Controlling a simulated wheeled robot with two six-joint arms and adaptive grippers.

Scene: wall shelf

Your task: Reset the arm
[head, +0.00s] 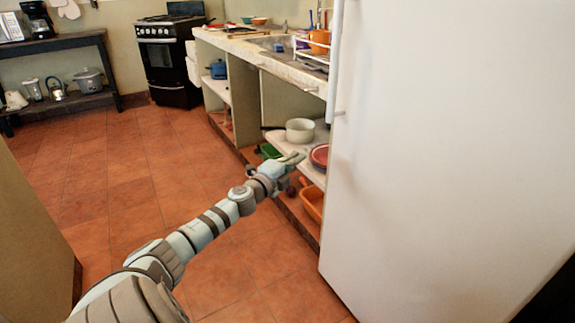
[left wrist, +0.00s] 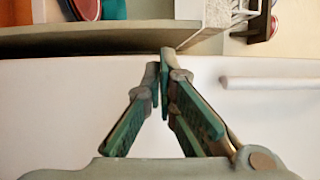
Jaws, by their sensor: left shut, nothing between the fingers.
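My left arm reaches from the bottom left of the head view toward the open shelf under the counter. My left gripper (head: 294,158) is at the shelf's front, left of the white fridge. In the left wrist view the gripper (left wrist: 160,65) has its two green-padded fingers closed together at the tips with nothing between them. A pale flat surface fills much of the picture behind them. My right gripper is in neither view.
The white fridge (head: 450,150) stands close on the right. A pot (head: 300,131) and a red dish (head: 319,156) sit on the shelf near the gripper. An orange bin (head: 312,203) is below. The tiled floor (head: 110,190) is clear at the left.

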